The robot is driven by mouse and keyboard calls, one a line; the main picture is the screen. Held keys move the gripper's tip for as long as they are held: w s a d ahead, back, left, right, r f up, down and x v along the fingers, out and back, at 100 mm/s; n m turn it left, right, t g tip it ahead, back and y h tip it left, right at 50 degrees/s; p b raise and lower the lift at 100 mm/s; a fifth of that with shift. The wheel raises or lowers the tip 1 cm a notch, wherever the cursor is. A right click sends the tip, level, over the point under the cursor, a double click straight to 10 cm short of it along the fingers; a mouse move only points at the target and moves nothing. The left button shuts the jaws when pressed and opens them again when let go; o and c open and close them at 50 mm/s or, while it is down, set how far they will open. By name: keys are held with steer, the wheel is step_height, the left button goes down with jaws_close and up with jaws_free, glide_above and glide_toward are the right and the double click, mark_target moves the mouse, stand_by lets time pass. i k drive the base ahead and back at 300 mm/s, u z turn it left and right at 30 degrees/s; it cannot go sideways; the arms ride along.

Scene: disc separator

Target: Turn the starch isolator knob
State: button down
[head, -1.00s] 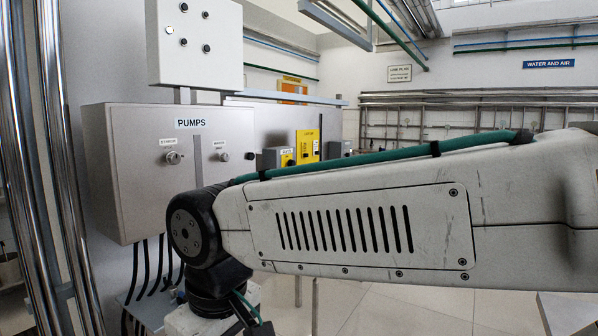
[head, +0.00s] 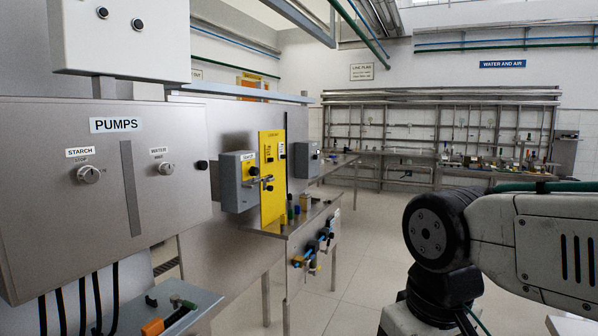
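My arm stands at the right of the head view, well apart from the cabinet. My gripper is not in view.
A white box with black buttons (head: 120,35) hangs above the cabinet. A small shelf (head: 190,300) with an orange-handled item juts out below it. A grey box (head: 238,182) and a yellow panel (head: 272,205) stand farther right, above a steel bench. The floor in the middle is clear.

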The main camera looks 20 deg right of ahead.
mark_target(253, 171)
steer(key=u, duration=0.5)
steer(key=k, duration=0.65)
steer(key=u, duration=0.6)
steer(key=i, duration=1.3)
steer(key=z, duration=0.65)
